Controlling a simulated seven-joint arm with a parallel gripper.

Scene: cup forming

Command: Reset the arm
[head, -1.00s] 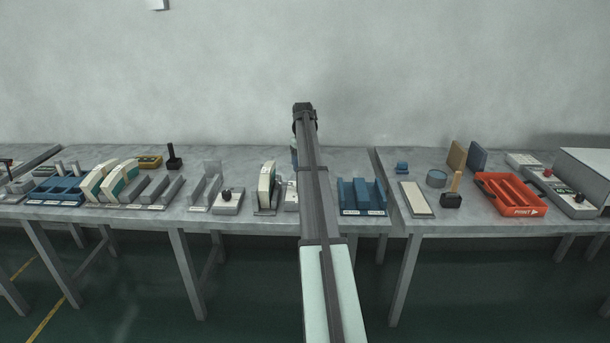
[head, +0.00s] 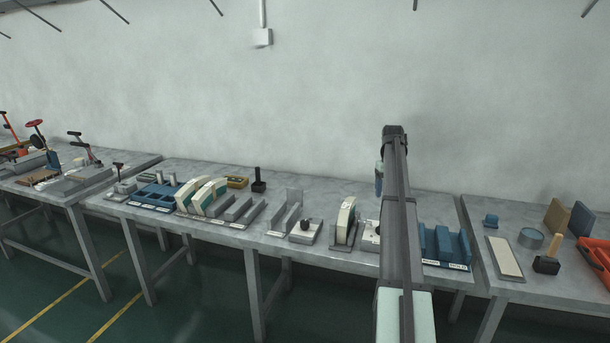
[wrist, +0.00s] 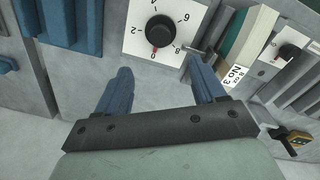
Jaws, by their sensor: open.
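My gripper (wrist: 162,88) shows in the wrist view with its two blue fingers spread apart and nothing between them. In the head view my arm reaches over the middle table, and the gripper end (head: 379,178) is small and partly hidden by the arm. In the wrist view a white dial plate (wrist: 142,38) with a black knob lies just beyond the fingers, apart from them.
The middle table (head: 180,165) holds a blue rack (head: 445,247), a cream curved piece (head: 345,220), a grey box with a black knob (head: 305,230) and blue trays (head: 155,195). Another bench (head: 70,185) stands at left. A red tray (head: 597,255) is at right.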

